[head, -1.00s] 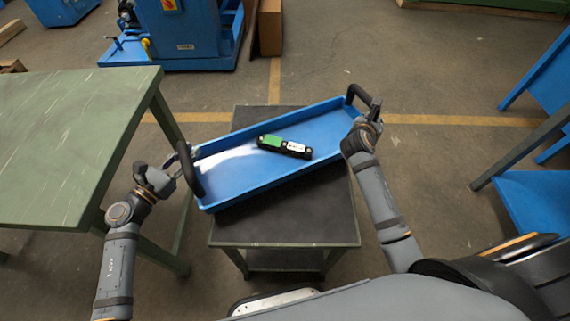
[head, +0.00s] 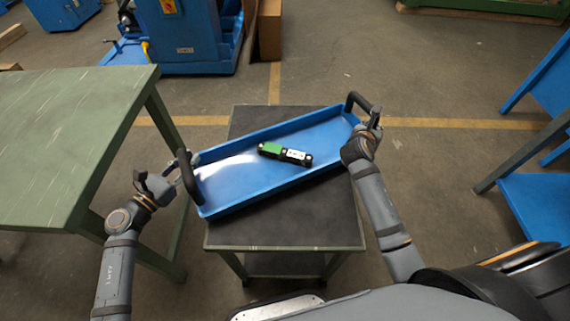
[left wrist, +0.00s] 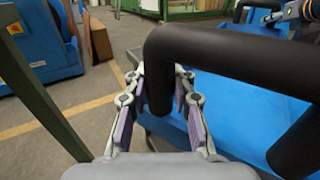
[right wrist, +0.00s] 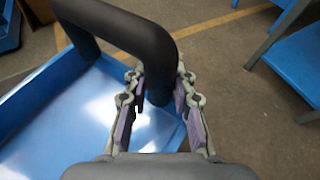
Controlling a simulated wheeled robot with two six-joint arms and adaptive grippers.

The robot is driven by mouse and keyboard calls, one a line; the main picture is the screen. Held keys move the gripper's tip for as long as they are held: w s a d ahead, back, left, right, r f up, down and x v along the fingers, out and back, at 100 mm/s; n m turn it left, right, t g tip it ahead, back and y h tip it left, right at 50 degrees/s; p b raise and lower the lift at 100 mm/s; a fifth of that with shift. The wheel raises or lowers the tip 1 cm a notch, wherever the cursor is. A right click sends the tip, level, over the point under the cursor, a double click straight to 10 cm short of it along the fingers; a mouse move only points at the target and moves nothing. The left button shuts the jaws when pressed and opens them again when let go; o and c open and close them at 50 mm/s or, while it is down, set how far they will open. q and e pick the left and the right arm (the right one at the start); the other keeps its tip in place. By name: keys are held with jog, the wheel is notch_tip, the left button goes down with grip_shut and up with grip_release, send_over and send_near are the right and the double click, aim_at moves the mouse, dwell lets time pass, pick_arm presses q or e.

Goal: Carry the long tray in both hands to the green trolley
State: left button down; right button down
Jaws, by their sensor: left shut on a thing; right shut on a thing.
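The long blue tray (head: 225,202) has a black handle at each end and lies slantwise over the dark-topped trolley (head: 285,236), which has a grey-green frame. I cannot tell whether the tray touches the top. A small green, white and black part (head: 285,154) lies inside the tray. My left gripper (head: 172,176) is shut on the left handle (head: 188,173); its fingers sit either side of the handle in the left wrist view (left wrist: 160,108). My right gripper (head: 368,128) is shut on the right handle (head: 357,98), also seen in the right wrist view (right wrist: 158,105).
A green workbench (head: 70,130) stands close on the left, near my left arm. A blue machine (head: 190,40) and a cardboard box (head: 268,30) stand behind. Blue furniture (head: 540,205) is on the right. The floor behind the trolley is clear.

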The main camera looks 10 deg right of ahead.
pick_arm(q)
jog(key=shift+w+f+b, duration=0.1)
jog(key=shift+f+b, duration=0.2)
jog(key=shift+f, duration=0.1)
pick_arm(e)
jog(key=shift+f, duration=0.35)
pick_arm(q)
jog(key=c, duration=1.6)
grip_release()
jog(key=shift+a+f, duration=0.1)
jog(key=shift+f, duration=0.1)
pick_arm(e)
jog(key=c, duration=1.5)
grip_release()
jog(key=shift+f, duration=0.2)
jog(key=shift+c, duration=0.2)
pick_arm(q)
jog(key=o, duration=0.5)
jog(key=shift+r, duration=0.15)
pick_arm(e)
jog(key=o, duration=0.4)
jog(key=shift+s+r, duration=0.1)
jog(key=shift+r, duration=0.05)
jog(key=shift+o, duration=0.2)
pick_arm(q)
jog(key=v, duration=1.2)
pick_arm(e)
jog(key=v, duration=0.7)
jog(key=shift+s+a+r, duration=0.1)
jog(key=shift+s+a, duration=0.1)
